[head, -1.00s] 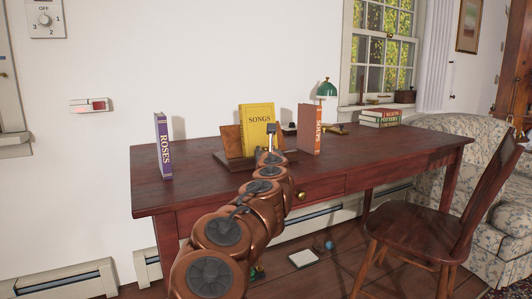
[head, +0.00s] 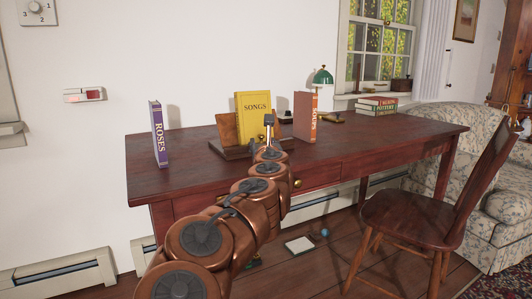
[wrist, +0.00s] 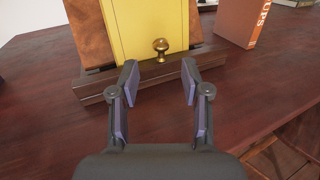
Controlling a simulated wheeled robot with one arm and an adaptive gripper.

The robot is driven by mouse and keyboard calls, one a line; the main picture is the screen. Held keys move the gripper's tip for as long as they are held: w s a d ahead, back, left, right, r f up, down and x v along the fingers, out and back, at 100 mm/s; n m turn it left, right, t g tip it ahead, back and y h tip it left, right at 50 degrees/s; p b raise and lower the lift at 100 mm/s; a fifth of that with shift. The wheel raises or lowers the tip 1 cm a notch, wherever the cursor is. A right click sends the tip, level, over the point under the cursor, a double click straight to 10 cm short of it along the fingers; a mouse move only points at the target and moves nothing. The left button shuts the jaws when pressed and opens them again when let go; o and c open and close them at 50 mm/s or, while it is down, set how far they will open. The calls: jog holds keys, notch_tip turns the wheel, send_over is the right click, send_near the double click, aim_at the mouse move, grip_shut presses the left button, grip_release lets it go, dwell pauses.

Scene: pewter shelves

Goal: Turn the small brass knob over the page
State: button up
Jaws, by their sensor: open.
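The small brass knob (wrist: 161,46) stands in front of the lower part of the yellow SONGS book (wrist: 150,22), which also shows in the head view (head: 253,108). The book leans on a wooden stand (wrist: 120,85) on the desk; the stand also shows in the head view (head: 226,132). My gripper (wrist: 160,72) is open and empty, its two fingers either side of a gap just short of the knob, apart from it. In the head view my gripper (head: 269,122) is in front of the book and hides the knob.
On the desk (head: 190,180) stand a purple ROSES book (head: 158,135) at left and an orange-brown book (head: 305,117) close right of the stand. A green lamp (head: 321,78) and stacked books (head: 376,106) are further right. A chair (head: 425,200) stands front right.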

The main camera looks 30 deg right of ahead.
jog(key=shift+v, duration=3.45)
